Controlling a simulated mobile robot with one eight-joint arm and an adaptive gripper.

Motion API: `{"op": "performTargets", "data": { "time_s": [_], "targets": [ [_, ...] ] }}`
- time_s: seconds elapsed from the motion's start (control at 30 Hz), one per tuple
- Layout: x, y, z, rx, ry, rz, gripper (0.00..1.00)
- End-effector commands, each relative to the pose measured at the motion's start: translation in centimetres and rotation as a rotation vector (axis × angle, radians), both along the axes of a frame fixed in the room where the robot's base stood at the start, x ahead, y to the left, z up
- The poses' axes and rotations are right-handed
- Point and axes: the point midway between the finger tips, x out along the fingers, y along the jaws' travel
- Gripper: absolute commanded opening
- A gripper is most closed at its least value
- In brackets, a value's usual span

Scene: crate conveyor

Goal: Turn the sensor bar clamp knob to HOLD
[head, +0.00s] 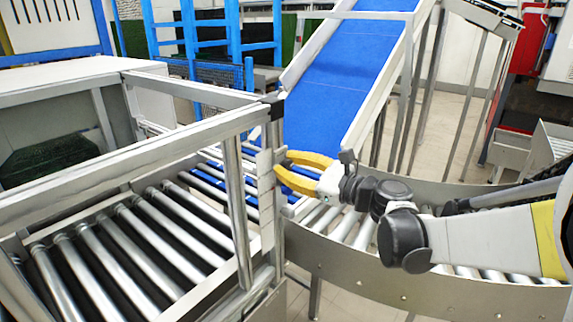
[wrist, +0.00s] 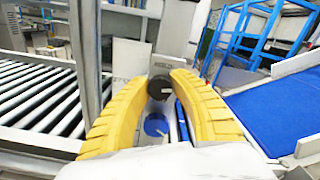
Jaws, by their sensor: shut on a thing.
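The clamp knob (wrist: 161,86) is a dark round knob with a light pointer line, seen in the wrist view between my yellow fingers. Its pointer appears to lie toward the right, but its exact setting is hard to read. Behind it is a pale plate (wrist: 128,60) with small, blurred lettering on both sides of the knob. My gripper (head: 283,168) is shut on the knob at the corner post of the conveyor frame. In the head view the fingers point left at the pale label plate (head: 266,185), and the knob is mostly hidden by the fingertips.
A metal frame (head: 190,130) stands over the roller conveyor (head: 110,245) at left. A curved roller section with a metal side wall (head: 350,262) runs under my arm. A blue belt incline (head: 345,65) rises behind the gripper. Blue racking (head: 228,45) stands at the back.

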Motion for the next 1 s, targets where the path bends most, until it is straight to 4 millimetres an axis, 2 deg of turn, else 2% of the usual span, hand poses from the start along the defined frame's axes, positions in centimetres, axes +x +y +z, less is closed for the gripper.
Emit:
{"op": "performTargets", "data": {
  "time_s": [1.0],
  "targets": [
    [-0.09, 0.08, -0.08, -0.589, -0.756, 0.0, 0.0]
  ]
}}
